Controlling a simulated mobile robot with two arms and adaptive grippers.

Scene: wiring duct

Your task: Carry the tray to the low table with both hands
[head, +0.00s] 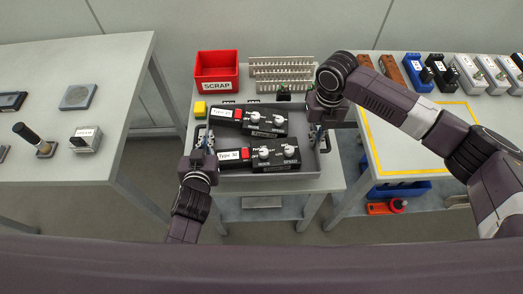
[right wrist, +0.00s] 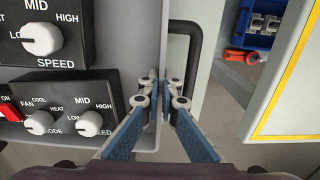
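The grey tray (head: 310,165) lies level on a small table in the middle of the head view. It holds two black control boxes with white knobs, labelled Type 21 (head: 262,121) and Type 32 (head: 265,157). My left gripper (head: 207,146) is at the tray's left side, by its handle; its finger gap is too small to read. My right gripper (right wrist: 163,88) is at the tray's right wall. In the right wrist view its fingers are close together at the wall beside the black handle (right wrist: 194,50). The fingers hide the handle's lower part, so I cannot tell whether they grip.
Another table (head: 110,60) at left carries several parts.

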